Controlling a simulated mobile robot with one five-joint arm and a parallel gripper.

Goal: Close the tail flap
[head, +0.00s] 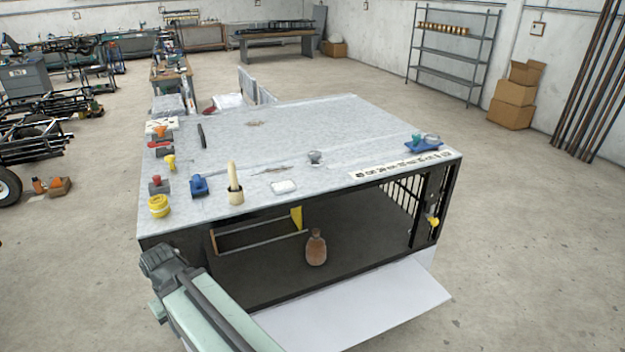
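The tail flap (365,308) is a plain white panel at the lower front of a dark-framed box with a grey top (330,130). The flap is open, folded down and sticking outward from the bottom edge of the opening. Its left part is hidden behind my arm. My arm, pale green with a dark grey joint, rises from the bottom edge at the left front of the box. No gripper fingers show, so I cannot see where my gripper is relative to the flap.
A brown bottle (316,248) stands on the box's dark floor, near a yellow-ended frame (297,219). Black bars and a yellow fitting (433,221) are at the right side. Small tools lie on top. Concrete floor is free to the right; cartons (513,100) stand farther back.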

